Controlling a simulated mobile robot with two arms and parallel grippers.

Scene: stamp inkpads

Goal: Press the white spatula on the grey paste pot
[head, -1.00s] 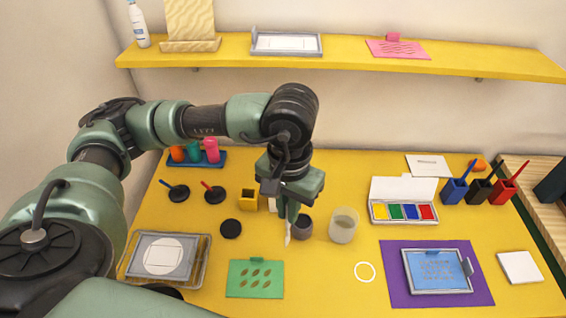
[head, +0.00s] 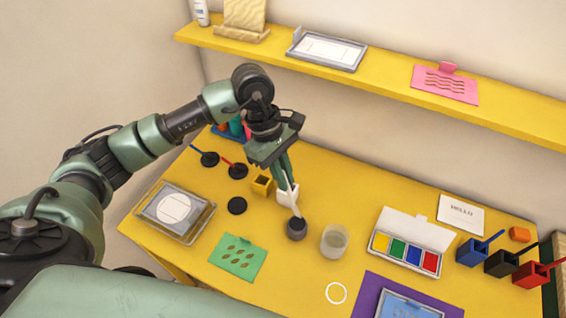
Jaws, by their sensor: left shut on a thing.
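The white spatula (head: 296,209) is held by my left gripper (head: 288,184), which is shut on it and points downward. The spatula's tip is at the top of the grey paste pot (head: 297,231), a small dark grey round pot on the yellow table. It appears to touch or enter the pot's opening; I cannot tell how deep it is. My right gripper is not in view.
A green stencil (head: 238,257) lies in front. An open paint box (head: 409,247) is farther right.

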